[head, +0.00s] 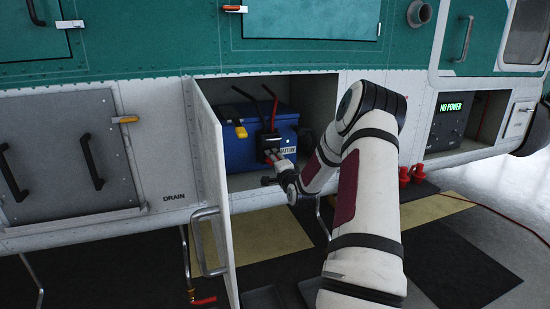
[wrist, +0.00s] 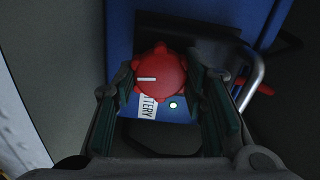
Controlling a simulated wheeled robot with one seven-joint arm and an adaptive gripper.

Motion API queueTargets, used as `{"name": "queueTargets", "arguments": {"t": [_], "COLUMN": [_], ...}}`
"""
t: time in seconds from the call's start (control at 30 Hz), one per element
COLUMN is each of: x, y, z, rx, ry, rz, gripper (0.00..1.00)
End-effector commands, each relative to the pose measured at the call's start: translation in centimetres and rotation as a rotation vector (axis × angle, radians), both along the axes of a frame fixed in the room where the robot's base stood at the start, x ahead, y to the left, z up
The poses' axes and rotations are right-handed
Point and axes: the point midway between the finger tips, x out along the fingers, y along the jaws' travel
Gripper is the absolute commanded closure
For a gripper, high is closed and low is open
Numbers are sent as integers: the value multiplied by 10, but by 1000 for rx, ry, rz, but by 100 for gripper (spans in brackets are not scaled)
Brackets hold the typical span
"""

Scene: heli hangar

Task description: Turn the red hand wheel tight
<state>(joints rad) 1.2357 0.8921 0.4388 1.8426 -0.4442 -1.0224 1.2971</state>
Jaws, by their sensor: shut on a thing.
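The red hand wheel (wrist: 160,72) is a lobed knob on the front of the blue battery box (head: 240,155). A white mark on its face points left in the wrist view. My gripper (wrist: 163,86) is shut on the wheel, with a finger on its left and right sides. In the head view my gripper (head: 275,168) reaches into the open compartment at the battery front, and the wheel is mostly hidden there. The white battery label (wrist: 148,106) is partly covered. A small pale green light (wrist: 173,105) shows just below the wheel.
The compartment door (head: 212,190) stands open left of my arm. A black connector (head: 269,142) with cables and a yellow-handled part (head: 240,130) are on the battery. A panel (head: 450,118) at the right reads "NO POWER". Red caps (head: 411,174) stand below it.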

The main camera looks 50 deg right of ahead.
Motion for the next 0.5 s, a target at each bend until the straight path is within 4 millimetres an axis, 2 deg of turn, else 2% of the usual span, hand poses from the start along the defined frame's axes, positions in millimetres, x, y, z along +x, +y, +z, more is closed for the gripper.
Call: {"name": "queueTargets", "arguments": {"t": [0.5], "x": [0], "y": [0], "z": [0], "rx": [142], "ry": [-87], "rz": [0], "gripper": [89]}}
